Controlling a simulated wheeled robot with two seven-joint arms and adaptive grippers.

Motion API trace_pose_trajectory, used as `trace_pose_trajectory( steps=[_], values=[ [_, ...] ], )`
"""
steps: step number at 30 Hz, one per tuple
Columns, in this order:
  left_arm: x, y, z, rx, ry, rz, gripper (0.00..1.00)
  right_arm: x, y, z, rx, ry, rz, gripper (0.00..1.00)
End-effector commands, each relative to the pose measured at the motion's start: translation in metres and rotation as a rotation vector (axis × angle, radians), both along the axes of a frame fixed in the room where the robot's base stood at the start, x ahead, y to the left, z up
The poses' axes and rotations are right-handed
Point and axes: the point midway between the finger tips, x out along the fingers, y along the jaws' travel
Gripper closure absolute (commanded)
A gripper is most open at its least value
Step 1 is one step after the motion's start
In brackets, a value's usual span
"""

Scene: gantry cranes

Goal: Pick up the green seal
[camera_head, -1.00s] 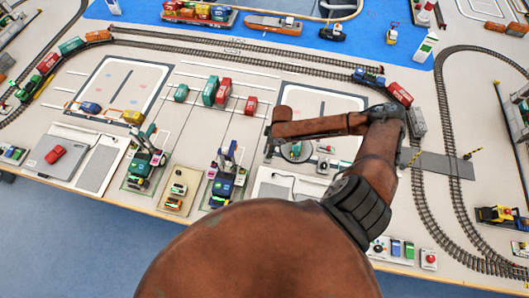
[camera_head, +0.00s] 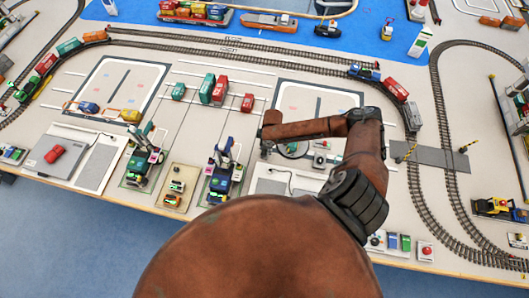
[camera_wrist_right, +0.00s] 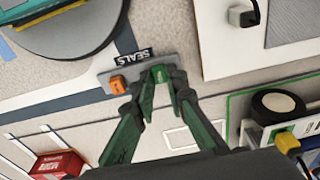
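The green seal (camera_wrist_right: 160,73) stands on a small grey plate (camera_wrist_right: 191,58) labelled SEALS in the right wrist view. An orange seal (camera_wrist_right: 117,84) sits on the same plate to its left. My right gripper (camera_wrist_right: 164,80) has its two green fingers on either side of the green seal, with the fingertips close to it. Whether they press on it I cannot tell. In the head view my right gripper (camera_head: 265,150) is small and low over the table, and the seals are too small to make out there. My left gripper is not in view.
In the right wrist view a round grey disc (camera_wrist_right: 55,35) lies upper left, a red container (camera_wrist_right: 57,165) lower left, and a dark wheel-like part (camera_wrist_right: 278,105) at right. In the head view, crane models (camera_head: 222,172) stand left of my gripper and rail tracks (camera_head: 425,190) run to the right.

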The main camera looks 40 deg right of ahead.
Motion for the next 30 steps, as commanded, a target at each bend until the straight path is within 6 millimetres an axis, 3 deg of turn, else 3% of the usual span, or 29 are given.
trace_pose_trajectory(
  steps=[6, 17, 21, 30],
  values=[
    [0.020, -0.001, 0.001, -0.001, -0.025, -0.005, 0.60, -0.001, -0.001, 0.000, -0.001, 0.001, 0.000, 0.99],
    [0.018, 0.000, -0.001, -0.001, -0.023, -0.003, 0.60, 0.000, -0.002, 0.010, -0.001, 0.000, -0.001, 0.99],
    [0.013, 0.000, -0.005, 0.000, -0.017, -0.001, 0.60, 0.000, -0.002, 0.033, -0.002, -0.003, 0.002, 0.99],
    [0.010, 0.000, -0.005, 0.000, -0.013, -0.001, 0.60, -0.051, 0.036, 0.095, 0.001, 0.004, 0.004, 0.99]
  ],
)
